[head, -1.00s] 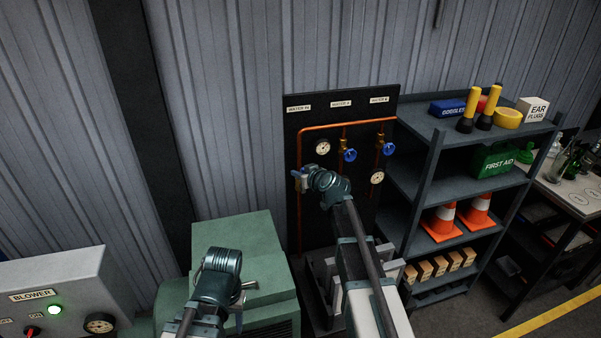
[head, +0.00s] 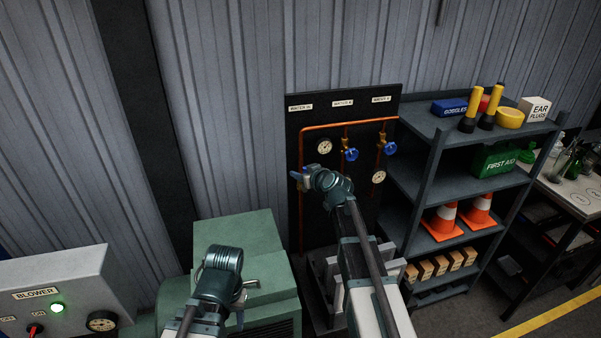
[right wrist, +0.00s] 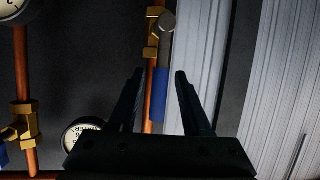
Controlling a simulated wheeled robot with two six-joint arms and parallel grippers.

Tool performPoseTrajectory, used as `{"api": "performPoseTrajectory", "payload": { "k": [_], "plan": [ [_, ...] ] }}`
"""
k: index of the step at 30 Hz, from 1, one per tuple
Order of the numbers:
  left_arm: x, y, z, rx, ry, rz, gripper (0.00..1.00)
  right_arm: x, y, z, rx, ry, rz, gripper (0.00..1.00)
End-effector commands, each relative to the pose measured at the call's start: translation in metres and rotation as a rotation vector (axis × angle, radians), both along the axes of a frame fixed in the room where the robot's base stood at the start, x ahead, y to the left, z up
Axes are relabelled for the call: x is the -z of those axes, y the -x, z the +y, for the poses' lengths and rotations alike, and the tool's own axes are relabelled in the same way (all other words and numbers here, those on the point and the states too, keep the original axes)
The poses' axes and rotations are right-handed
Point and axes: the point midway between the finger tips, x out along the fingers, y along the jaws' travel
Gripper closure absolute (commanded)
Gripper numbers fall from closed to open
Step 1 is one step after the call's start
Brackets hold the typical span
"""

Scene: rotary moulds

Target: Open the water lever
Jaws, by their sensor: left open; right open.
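The water lever (right wrist: 159,94) has a blue handle and a grey pivot end on a brass valve in the right wrist view. Its handle lies along a copper pipe. In the head view the blue handle (head: 296,175) shows at the left edge of the black pipe panel, partly hidden by my right wrist. My right gripper (right wrist: 158,75) is open, with one finger on each side of the handle in the picture. I see no clear contact, and cannot tell the depth. My left gripper (head: 243,302) is open and empty by the green machine, partly hidden by its wrist.
The black panel (head: 312,225) carries copper pipes, two gauges and two blue valve wheels (head: 350,154). A shelf (head: 412,190) with cones and boxes stands close at right. The green machine (head: 250,240) and blower box (head: 75,275) are at left.

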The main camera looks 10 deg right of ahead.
Motion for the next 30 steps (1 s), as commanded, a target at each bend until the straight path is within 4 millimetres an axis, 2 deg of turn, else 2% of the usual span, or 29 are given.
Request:
{"api": "performPoseTrajectory", "payload": {
  "k": [9,15,21,30],
  "plan": [
    [-0.030,0.000,0.000,-0.006,0.001,0.000,0.50,-0.030,0.065,-0.013,0.001,0.000,0.001,0.52],
    [-0.043,0.000,0.000,-0.009,0.002,0.000,0.50,-0.043,0.097,-0.020,0.000,0.000,0.001,0.52],
    [-0.049,0.000,0.000,-0.011,0.002,-0.001,0.50,-0.049,0.114,-0.025,0.000,0.000,0.001,0.52],
    [-0.050,0.000,0.000,-0.012,0.002,-0.001,0.50,-0.050,0.117,-0.026,-0.001,0.001,0.001,0.52]
  ]
}}
